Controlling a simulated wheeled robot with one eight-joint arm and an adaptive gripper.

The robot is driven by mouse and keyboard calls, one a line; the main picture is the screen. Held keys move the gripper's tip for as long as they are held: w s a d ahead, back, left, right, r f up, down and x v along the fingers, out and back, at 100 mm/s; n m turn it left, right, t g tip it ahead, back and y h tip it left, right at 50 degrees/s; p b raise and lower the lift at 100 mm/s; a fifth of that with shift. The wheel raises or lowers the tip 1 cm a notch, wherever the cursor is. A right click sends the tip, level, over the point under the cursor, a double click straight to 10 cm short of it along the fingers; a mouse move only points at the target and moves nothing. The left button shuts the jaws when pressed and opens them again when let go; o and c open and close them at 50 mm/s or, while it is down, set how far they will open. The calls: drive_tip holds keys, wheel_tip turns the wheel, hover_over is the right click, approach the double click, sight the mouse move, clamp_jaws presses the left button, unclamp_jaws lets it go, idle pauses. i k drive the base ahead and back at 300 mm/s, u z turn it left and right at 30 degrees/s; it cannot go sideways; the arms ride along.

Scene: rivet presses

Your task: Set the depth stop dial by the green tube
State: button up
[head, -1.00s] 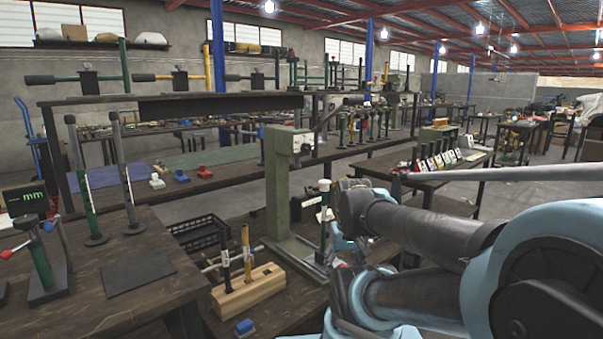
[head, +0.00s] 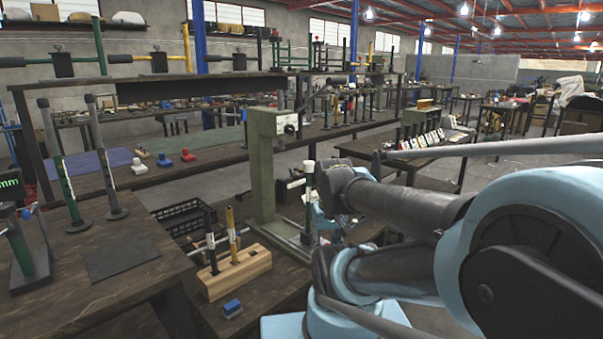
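A green tube (head: 308,200) with a white top stands upright at the front right of a grey-green rivet press (head: 264,165) on the low dark bench. A second, darker green tube (head: 68,190) with a pale scale strip stands on the left table. Small handles and a pale knob show on the press near the first tube; I cannot make out which part is the depth stop dial. My arm crosses the right side, with its nearer links just right of the press. My gripper is hidden behind the arm links, so its fingers do not show.
A wooden block (head: 235,274) with upright rods and a small blue item (head: 232,308) lie in front of the press. A black crate (head: 184,217) is behind. A dark table (head: 150,275) edge stands at left; another table (head: 416,160) with several upright cards is at right.

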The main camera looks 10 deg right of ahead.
sight(289, 129)
drive_tip(key=u, duration=2.4)
drive_tip(key=k, duration=1.2)
drive_tip(key=z, duration=1.7)
drive_tip(key=i, duration=0.5)
